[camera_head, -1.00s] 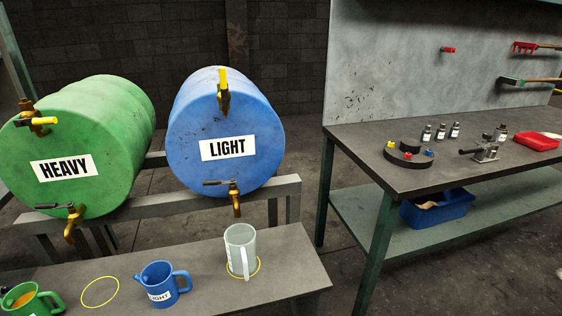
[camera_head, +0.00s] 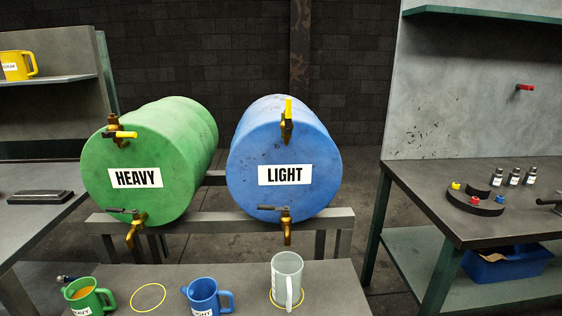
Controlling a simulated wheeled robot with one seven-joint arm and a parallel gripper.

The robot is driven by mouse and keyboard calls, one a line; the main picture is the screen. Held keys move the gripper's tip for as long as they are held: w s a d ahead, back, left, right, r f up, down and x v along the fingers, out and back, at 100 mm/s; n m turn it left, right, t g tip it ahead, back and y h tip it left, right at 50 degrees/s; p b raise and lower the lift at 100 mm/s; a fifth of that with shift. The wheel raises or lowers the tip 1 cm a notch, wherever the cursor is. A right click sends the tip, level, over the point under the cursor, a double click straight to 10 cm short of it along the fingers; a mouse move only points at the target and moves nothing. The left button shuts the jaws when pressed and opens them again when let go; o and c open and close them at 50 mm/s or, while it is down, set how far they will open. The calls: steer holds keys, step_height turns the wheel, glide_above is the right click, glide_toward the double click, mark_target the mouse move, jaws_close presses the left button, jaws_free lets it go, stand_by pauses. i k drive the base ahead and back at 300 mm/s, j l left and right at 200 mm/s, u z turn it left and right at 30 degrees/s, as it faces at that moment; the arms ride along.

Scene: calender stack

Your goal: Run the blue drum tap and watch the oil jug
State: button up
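The blue drum (camera_head: 285,140), labelled LIGHT, lies on its side on a rack. Its lower brass tap (camera_head: 287,228) has a dark handle lying crosswise. Its upper valve (camera_head: 287,122) has a yellow handle standing upright. No oil stream shows below the tap. A clear grey jug (camera_head: 287,275) stands upright below the tap on a yellow ring, its handle toward me. I cannot make out any oil in it. A blue LIGHT jug (camera_head: 203,297) stands to its left. My gripper is not in view.
A green HEAVY drum (camera_head: 150,160) lies to the left, above an empty yellow ring (camera_head: 148,298) and a green jug (camera_head: 86,298) holding amber liquid. A workbench (camera_head: 440,175) with small bottles is at right. A yellow jug (camera_head: 20,66) sits on a left shelf.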

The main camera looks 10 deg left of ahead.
mark_target(273, 208)
steer(key=i+j+z, duration=0.1)
steer(key=i+j, duration=0.8)
